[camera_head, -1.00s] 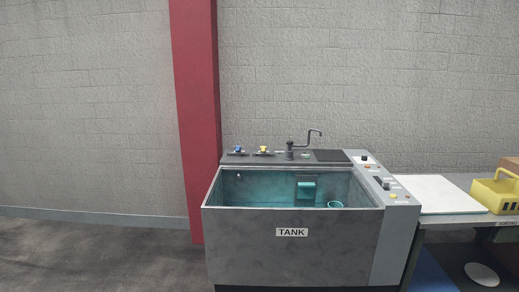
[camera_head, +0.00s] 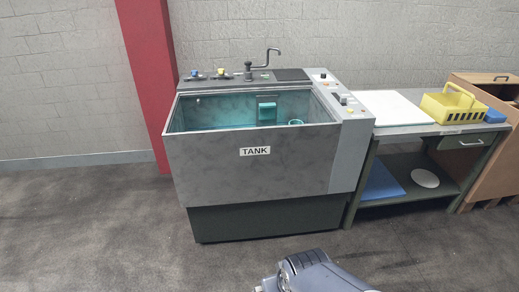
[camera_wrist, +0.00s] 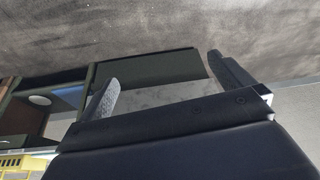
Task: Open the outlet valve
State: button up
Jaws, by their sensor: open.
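The grey tank (camera_head: 250,172), labelled TANK, stands by the wall in the head view. On its back ledge are a blue-handled valve (camera_head: 194,74) and a yellow-handled valve (camera_head: 221,72). Their labels are too small to read, so I cannot tell which is the outlet valve. A grey part of my arm shows at the bottom edge of the head view, well in front of the tank. In the wrist view my gripper (camera_wrist: 166,82) is open and empty, its two fingers wide apart. The tank and bench appear upside down beyond it, and no valve shows there.
A dark faucet (camera_head: 262,62) rises behind the basin. A control panel (camera_head: 340,98) runs along the tank's right side. A bench (camera_head: 400,130) with a yellow basket (camera_head: 449,106) adjoins on the right. A red column (camera_head: 147,80) stands at left. The floor in front is clear.

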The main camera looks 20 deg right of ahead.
jog(key=shift+c, duration=0.2)
